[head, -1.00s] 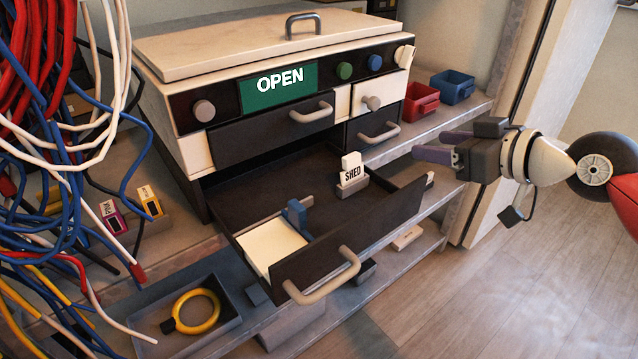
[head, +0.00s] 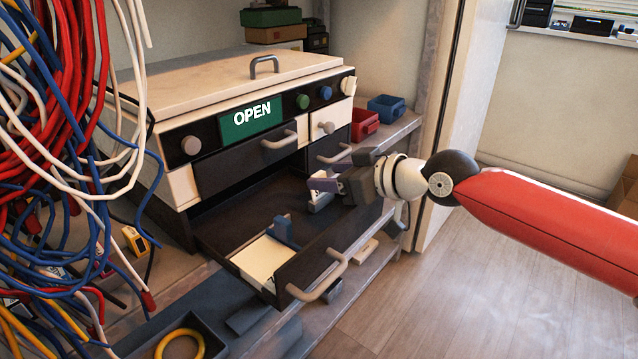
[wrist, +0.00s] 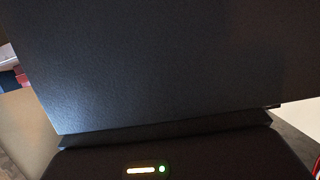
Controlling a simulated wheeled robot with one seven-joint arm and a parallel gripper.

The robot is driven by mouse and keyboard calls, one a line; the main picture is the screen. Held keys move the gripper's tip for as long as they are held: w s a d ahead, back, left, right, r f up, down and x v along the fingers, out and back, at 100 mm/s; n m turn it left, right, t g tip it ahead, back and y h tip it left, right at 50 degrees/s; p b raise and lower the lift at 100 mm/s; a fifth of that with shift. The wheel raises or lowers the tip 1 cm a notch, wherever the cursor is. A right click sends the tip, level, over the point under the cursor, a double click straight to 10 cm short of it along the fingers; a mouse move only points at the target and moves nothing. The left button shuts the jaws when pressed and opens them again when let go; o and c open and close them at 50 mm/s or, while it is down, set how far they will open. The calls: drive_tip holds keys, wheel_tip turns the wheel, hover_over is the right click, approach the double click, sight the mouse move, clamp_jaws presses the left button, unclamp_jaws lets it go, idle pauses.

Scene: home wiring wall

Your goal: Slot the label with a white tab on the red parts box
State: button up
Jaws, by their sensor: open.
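The label with a white tab (head: 323,199) stands in a small grey holder inside the open dark drawer, toward its right side. My gripper (head: 316,180) is open, just above and in front of it in the head view. The purple-grey fingers and gripper body hide the label's upper part, so I cannot tell whether they touch it. The red parts box (head: 365,124) sits on the shelf right of the cabinet, behind my gripper. The wrist view shows mostly a dark flat surface; the label cannot be made out there.
The open drawer (head: 292,281) juts out from the cabinet (head: 180,182). It also holds a blue upright piece (head: 283,232) and a cream pad (head: 259,259). A blue box (head: 386,108) stands behind the red one. Loose cables (head: 75,150) hang at left.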

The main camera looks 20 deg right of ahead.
drive_tip(key=shift+x, duration=0.9)
drive_tip(key=shift+c, duration=0.4)
drive_tip(key=c, duration=1.1)
drive_tip(key=shift+o, duration=0.2)
drive_tip(key=shift+r, duration=0.1)
